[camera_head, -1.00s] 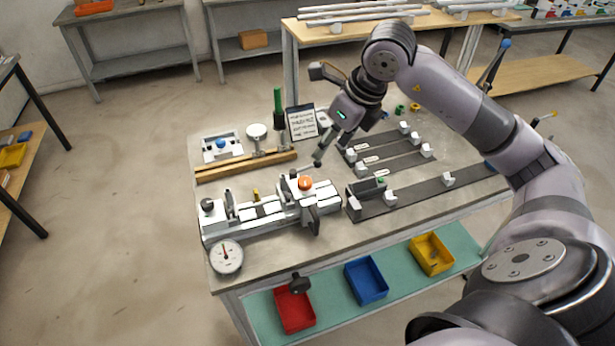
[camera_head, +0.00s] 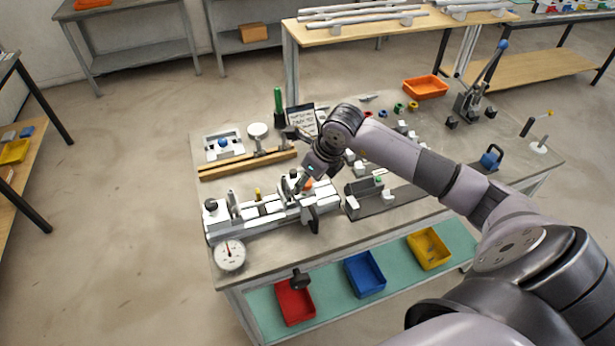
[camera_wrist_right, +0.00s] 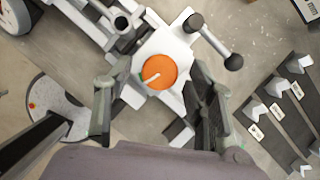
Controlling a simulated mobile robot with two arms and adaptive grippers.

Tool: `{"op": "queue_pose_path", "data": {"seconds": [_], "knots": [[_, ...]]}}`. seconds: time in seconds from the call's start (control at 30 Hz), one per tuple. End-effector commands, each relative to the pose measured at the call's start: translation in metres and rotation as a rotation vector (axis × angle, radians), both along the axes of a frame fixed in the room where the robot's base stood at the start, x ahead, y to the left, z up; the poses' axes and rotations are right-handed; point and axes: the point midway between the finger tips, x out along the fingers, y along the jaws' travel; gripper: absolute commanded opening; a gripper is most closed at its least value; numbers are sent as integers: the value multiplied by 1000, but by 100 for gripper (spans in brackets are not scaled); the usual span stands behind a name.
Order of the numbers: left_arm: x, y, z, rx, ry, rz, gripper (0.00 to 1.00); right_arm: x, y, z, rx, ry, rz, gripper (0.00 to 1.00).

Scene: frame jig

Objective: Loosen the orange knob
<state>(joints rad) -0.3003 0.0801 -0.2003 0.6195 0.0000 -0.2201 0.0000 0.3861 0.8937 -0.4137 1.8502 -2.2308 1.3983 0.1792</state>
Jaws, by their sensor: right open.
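The orange knob (camera_head: 307,185) sits on top of a white block on the white frame jig (camera_head: 232,224), and the arm partly covers it in the head view. In the right wrist view the knob (camera_wrist_right: 160,72) shows as a round orange disc with a white mark line. My right gripper (camera_head: 301,188) is over the knob, pointing down at it. In the wrist view my right gripper (camera_wrist_right: 156,88) is open, one finger left of the knob and the other right, with gaps between. Whether the fingertips are down at knob height I cannot tell. My left gripper is not in view.
A black-ended lever (camera_wrist_right: 215,42) stands close to the knob. A dial gauge (camera_head: 230,255) is at the jig's front left. A dark rail with white blocks (camera_head: 385,203) lies to the right. Red (camera_head: 295,303), blue (camera_head: 365,276) and yellow (camera_head: 428,249) bins stand on the lower shelf.

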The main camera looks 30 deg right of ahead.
Motion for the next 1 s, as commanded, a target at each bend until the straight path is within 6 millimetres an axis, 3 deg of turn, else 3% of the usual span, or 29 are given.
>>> {"op": "queue_pose_path", "data": {"seconds": [0.17,0.87,1.0], "knots": [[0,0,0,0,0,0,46,0,0,0,0,0,0,50],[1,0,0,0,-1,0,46,0,0,0,0,0,-1,3],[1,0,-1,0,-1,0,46,0,0,0,1,0,4,3]]}}
